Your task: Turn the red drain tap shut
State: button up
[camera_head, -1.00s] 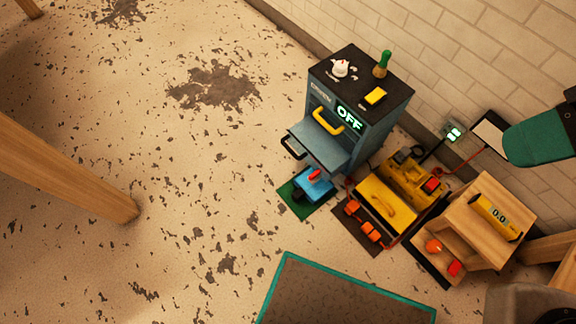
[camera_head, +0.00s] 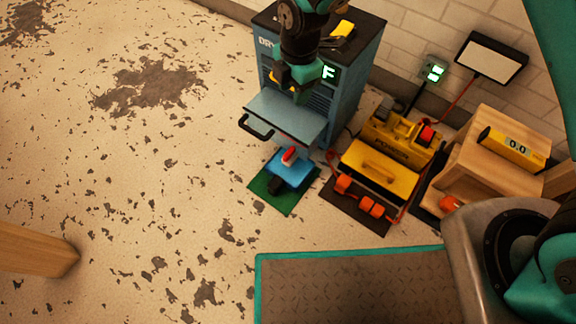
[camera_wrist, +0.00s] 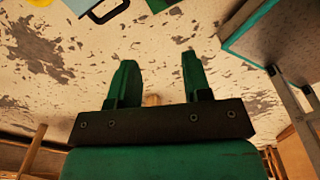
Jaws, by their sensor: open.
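The red drain tap (camera_head: 289,155) sits on top of a small blue block (camera_head: 296,173) on a green mat (camera_head: 272,196). The block is on the floor below the flap of the blue-grey cabinet (camera_head: 350,85). My gripper (camera_head: 301,94) hangs in front of the cabinet, above its flap in the picture, apart from the tap. In the wrist view my gripper (camera_wrist: 157,62) is open, with bare floor between its fingers. The tap does not show there. My arm hides part of the cabinet's top and display.
The cabinet's flap (camera_head: 285,116) sticks out with a black handle (camera_head: 256,127). A yellow unit (camera_head: 380,168) with orange rollers stands to the right, beside a wooden stand (camera_head: 490,150). Open floor lies to the left.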

aim_at(288, 153)
jog(key=f+n+b, duration=0.1)
jog(key=f+b, duration=0.2)
jog(key=f, duration=0.6)
jog(key=a+f+n+b, duration=0.1)
jog(key=f+b, duration=0.3)
jog(key=f, duration=0.6)
jog(key=f+n+b, duration=0.1)
jog(key=f+b, duration=0.3)
jog(key=f, duration=0.5)
jog(key=shift+w+a+f+h, duration=0.15)
jog(key=shift+w+f+h, duration=0.15)
jog(key=shift+h, duration=0.1)
grip_shut()
